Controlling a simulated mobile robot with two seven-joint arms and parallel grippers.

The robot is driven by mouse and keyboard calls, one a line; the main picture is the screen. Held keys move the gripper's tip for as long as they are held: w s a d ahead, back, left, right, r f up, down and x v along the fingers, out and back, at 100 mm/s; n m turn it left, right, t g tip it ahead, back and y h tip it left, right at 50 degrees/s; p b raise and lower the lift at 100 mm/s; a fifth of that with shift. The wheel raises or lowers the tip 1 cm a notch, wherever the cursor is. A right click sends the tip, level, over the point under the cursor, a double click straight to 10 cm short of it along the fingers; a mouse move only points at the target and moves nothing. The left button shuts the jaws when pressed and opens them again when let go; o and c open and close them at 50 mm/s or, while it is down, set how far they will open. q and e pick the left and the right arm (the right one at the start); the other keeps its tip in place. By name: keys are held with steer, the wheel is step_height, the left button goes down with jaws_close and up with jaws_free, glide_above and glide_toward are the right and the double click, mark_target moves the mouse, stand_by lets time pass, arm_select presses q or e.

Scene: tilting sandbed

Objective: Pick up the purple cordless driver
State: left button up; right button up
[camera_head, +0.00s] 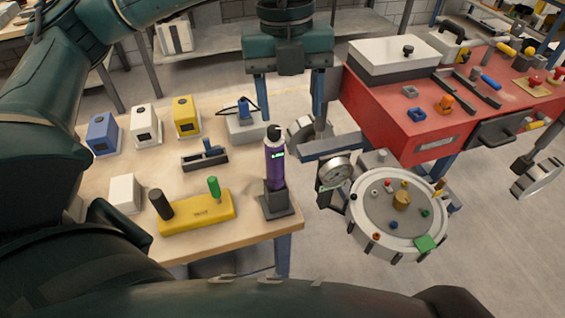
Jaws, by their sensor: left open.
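The purple cordless driver (276,170) stands upright in a dark holder (277,203) near the right front corner of the wooden table. It has a black top and a small lit green display. My left gripper (290,112) points down and is open and empty, with its two blue fingers spread. In the picture the driver's top lies just below the gap between the fingers, nearer the left finger. The gripper seems apart from the driver; its exact depth is hard to tell. My right gripper is not in view.
On the table (135,240) stand a yellow block (200,214) with black and green knobs, a dark tray (204,160), a grey block (246,128) with a cable, and several coloured boxes. Right of the table are a round sandbed (378,215) with a gauge and a red bench (400,115).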

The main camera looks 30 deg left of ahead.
mark_target(275, 146)
arm_select(q)
steer(key=a, duration=0.1)
steer(key=w+a+r+n+y, duration=0.1)
steer(key=shift+a+t, duration=0.3)
steer(key=shift+a, duration=0.05)
step_height(275, 146, down, 7)
steer(key=shift+s+f, duration=0.1)
steer(key=shift+f, duration=0.05)
steer(key=shift+s+a+f+p, duration=0.15)
steer(key=shift+f+p, duration=0.3)
steer(key=shift+f, duration=0.95)
steer(key=shift+a+f+p, duration=0.15)
steer(key=shift+f+p, duration=0.3)
steer(key=shift+f, duration=0.9)
steer(key=shift+c, duration=0.2)
steer(key=shift+r, duration=0.1)
steer(key=c, duration=1.1)
